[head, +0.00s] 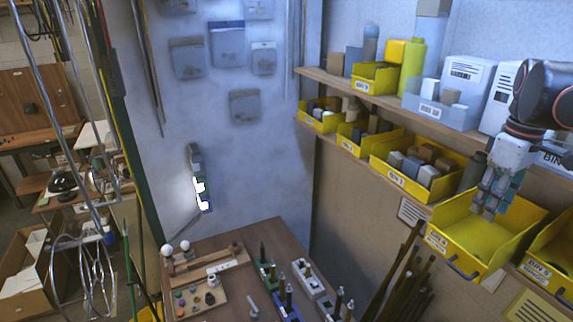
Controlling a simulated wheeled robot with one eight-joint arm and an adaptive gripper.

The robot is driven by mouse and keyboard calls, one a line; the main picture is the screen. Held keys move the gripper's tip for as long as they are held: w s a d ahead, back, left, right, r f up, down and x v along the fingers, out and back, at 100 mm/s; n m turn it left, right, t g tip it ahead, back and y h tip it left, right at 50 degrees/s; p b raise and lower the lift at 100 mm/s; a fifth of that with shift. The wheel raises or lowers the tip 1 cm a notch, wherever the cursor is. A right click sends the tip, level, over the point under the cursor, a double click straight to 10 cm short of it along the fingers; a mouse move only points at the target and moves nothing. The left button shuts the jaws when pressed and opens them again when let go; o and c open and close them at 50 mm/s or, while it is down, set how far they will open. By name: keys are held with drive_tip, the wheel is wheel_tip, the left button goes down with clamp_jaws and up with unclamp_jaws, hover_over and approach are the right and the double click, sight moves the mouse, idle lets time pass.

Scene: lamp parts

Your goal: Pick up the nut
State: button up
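My gripper (488,208) points down at the right, over or in front of an open yellow bin (462,236) whose visible inside looks empty. Its fingers look close together, but whether they are open or shut is too small to tell. I see nothing between the fingertips. I cannot pick out the nut with certainty. A wooden board (205,292) on the brown table (262,235) carries several small coloured and dark pieces, too small to identify. My gripper is far from that table, above it and to the right.
Shelves at the right hold yellow bins with blocks (418,168), a clear bin (440,105) and white boxes (467,80). Blue and grey bases with dark posts (287,300) stand on the table. Dark rods (398,285) lean below the shelf.

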drive_tip(key=shift+m, duration=0.4)
drive_tip(key=f+b, duration=0.1)
drive_tip(key=f, duration=0.2)
drive_tip(key=s+d+f+b, duration=0.1)
drive_tip(key=f, duration=0.1)
drive_tip(key=s+f+b, duration=0.1)
drive_tip(key=f, duration=0.2)
drive_tip(key=shift+d+f, duration=0.3)
drive_tip(key=shift+d, duration=0.05)
wheel_tip(320, 180, down, 5)
drive_tip(key=b, duration=0.3)
drive_tip(key=shift+a+f, duration=0.1)
drive_tip(key=shift+a, duration=0.05)
drive_tip(key=shift+s, duration=0.1)
drive_tip(key=c, duration=0.7)
